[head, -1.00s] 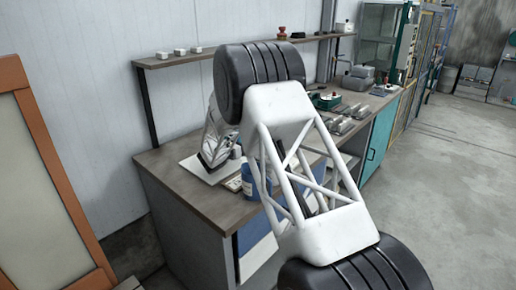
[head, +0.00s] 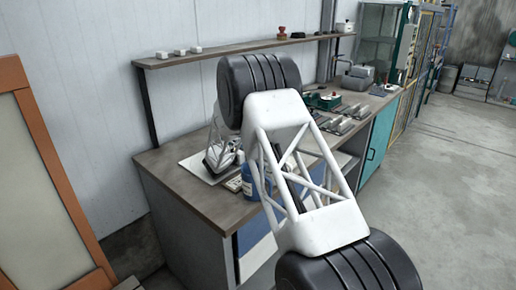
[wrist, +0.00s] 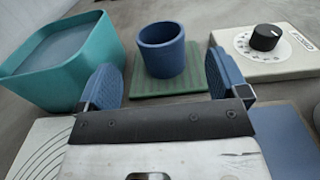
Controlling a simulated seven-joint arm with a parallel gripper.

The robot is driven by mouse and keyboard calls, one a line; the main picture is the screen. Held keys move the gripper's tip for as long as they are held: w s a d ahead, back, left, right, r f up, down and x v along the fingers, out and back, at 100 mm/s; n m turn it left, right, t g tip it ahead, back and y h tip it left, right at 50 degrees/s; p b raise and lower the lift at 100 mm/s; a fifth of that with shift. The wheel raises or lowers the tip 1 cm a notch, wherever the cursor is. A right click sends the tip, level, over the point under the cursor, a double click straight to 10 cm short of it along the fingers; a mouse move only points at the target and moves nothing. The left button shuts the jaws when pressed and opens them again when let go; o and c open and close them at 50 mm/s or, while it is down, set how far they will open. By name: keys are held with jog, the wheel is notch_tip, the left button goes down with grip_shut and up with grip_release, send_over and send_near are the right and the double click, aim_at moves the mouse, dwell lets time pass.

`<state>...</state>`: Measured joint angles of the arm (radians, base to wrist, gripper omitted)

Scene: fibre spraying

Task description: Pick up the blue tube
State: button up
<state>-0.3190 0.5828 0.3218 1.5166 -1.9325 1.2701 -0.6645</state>
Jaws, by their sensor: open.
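The blue tube (wrist: 161,50), a short, hollow, open-topped cylinder, stands upright on a green ribbed mat (wrist: 140,84) in the upper middle of the wrist view. My gripper (wrist: 161,76) is open, with one blue padded finger to the left of the tube and one to the right in the picture. Gaps show on both sides, and the tube looks to be ahead of the fingers, not gripped. In the head view my own arm hides the gripper's fingers. A blue container (head: 249,182) shows there beside my arm; I cannot tell if it is the tube.
A teal bin (wrist: 62,62) stands close to the left finger. A pale device with a black knob (wrist: 265,38) sits at the right. The workbench (head: 185,200) carries several tools farther back. A shelf (head: 200,57) runs along the wall above it.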

jog(key=shift+x, duration=2.7)
jog(key=c, duration=1)
jog(key=shift+r, duration=0.1)
jog(key=shift+r, duration=4.9)
